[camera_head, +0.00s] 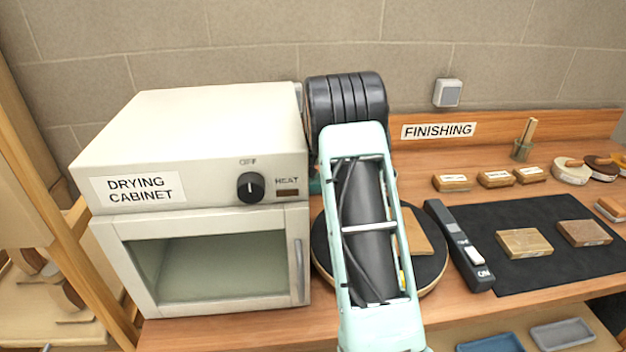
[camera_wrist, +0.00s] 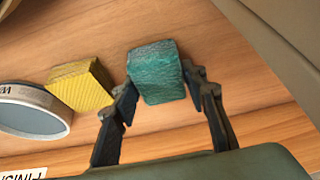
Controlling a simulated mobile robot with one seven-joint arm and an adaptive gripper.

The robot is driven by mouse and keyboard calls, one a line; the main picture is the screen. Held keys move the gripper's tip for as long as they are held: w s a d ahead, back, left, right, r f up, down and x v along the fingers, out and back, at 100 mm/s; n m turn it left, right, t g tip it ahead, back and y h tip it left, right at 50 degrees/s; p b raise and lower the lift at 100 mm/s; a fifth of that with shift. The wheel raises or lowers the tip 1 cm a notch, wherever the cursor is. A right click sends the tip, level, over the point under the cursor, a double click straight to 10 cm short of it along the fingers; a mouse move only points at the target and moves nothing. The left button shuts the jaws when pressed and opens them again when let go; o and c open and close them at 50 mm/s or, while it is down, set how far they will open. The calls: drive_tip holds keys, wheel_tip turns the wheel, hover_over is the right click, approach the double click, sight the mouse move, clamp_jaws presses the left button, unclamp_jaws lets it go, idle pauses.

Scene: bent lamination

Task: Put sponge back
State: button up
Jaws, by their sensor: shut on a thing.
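In the wrist view, my gripper (camera_wrist: 160,80) is shut on a rough teal block (camera_wrist: 156,62), which looks like a sponge. One finger is on each side of it, and the wooden worktop shows behind it. I cannot tell whether the block touches the wood. A yellow ribbed block (camera_wrist: 80,86), also sponge-like, sits just left of my left finger. In the head view, my arm hides the gripper and the block it holds.
A round dish (camera_wrist: 34,110) lies at the far left of the wrist view. In the head view, the drying cabinet (camera_head: 190,140) stands left of my arm. A round dark turntable (camera_head: 430,262), a black handheld tool (camera_head: 458,245) and a dark mat (camera_head: 560,225) lie on the bench.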

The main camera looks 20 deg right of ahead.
sight(314, 184)
drive_tip(key=shift+f, duration=0.15)
drive_tip(key=o, duration=0.6)
drive_tip(key=shift+f, duration=0.1)
drive_tip(key=o, duration=0.4)
drive_tip(key=shift+r, duration=0.3)
drive_tip(key=v, duration=0.7)
drive_tip(key=shift+s+r+b, duration=0.1)
drive_tip(key=shift+r+b, duration=0.05)
drive_tip(key=shift+b, duration=0.15)
